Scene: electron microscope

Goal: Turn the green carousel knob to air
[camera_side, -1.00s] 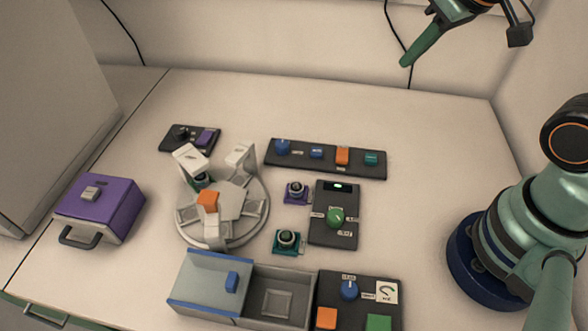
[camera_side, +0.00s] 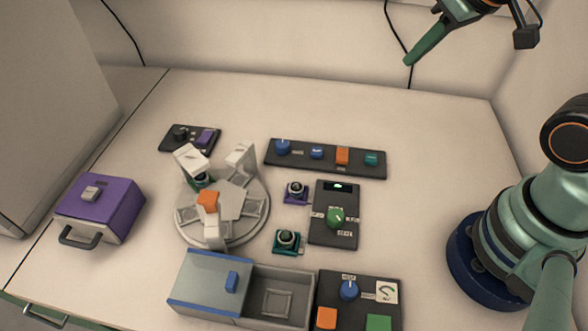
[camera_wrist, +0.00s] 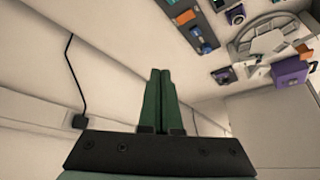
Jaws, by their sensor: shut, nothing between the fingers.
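The green carousel knob (camera_side: 336,218) sits on a dark panel (camera_side: 321,233) right of the middle of the table. Small labels stand around the knob, and a small lit green display is at the panel's top. The label text is too small to read. My gripper (camera_side: 409,62) is high at the upper right of the side view, far above and behind the panel, touching nothing. In the wrist view my gripper (camera_wrist: 160,72) has its two green fingers together and empty. The knob cannot be made out in the wrist view.
A round white carousel (camera_side: 258,225) with upright arms stands left of the panel. A dark strip of controls (camera_side: 325,158) lies behind it. A grey-blue tray (camera_side: 268,297) and another panel (camera_side: 360,312) lie in front. A purple box (camera_side: 105,202) is at left. The table's back right is clear.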

